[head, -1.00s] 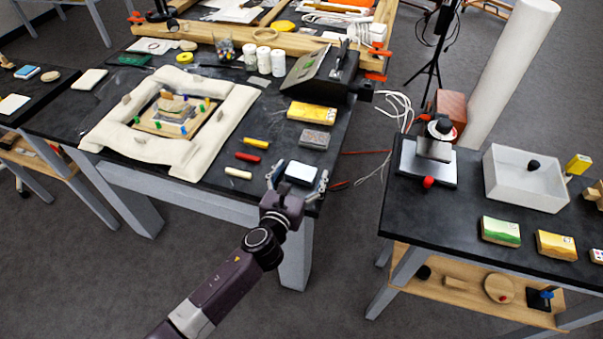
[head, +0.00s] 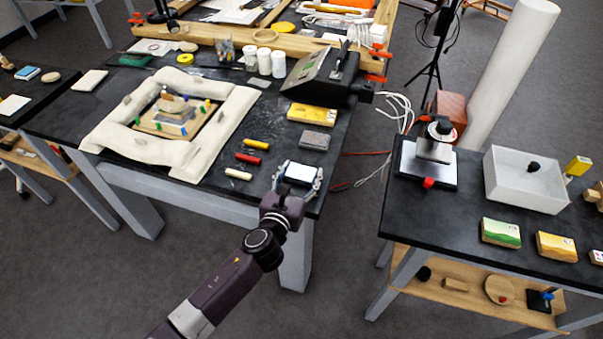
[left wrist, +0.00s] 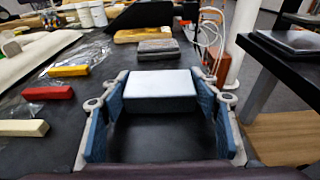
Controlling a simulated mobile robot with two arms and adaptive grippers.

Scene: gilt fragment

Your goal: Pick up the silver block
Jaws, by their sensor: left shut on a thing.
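The silver block (head: 299,172), pale on top, is at the front right corner of the dark table (head: 215,190). It also shows in the left wrist view (left wrist: 160,88), between the blue finger pads. My left gripper (head: 298,179) reaches in from the front and is shut on the block, one finger at each side; it also shows in the left wrist view (left wrist: 162,110). The block looks level, at or very near the table top; I cannot tell if it touches. My right gripper is not in view.
A grey block (head: 315,140) and a yellow block (head: 312,113) lie behind it. Yellow (head: 255,144), red (head: 248,158) and cream (head: 238,174) sticks lie to the left. A second table (head: 470,205) with a white bin (head: 525,190) stands right, across a gap.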

